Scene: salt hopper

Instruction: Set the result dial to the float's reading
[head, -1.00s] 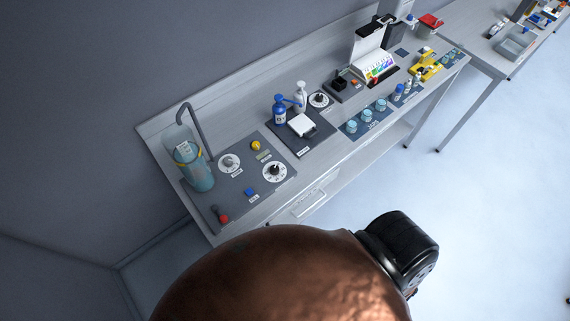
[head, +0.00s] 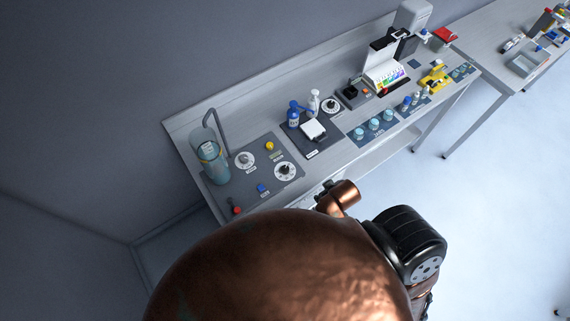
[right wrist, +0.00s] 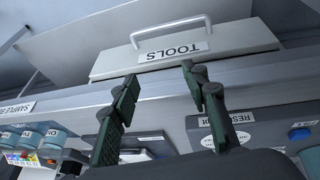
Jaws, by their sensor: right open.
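The result dial (head: 285,171) is a white disc with a dark knob on the grey panel at the left of the bench. In the right wrist view a pale round dial (right wrist: 240,138) sits under a label reading RESULT, partly hidden by a finger. A clear cylinder (head: 215,165) with bluish liquid stands at the panel's left end; the float and its reading are too small to make out. My right gripper (right wrist: 160,75) is open and empty, in front of the drawer marked TOOLS (right wrist: 190,60) and apart from the dial. My left gripper is not in view.
A second dial (head: 245,159), a yellow knob (head: 269,146), a blue button (head: 262,188) and a red knob (head: 236,208) share the panel. The drawer's handle sticks out.

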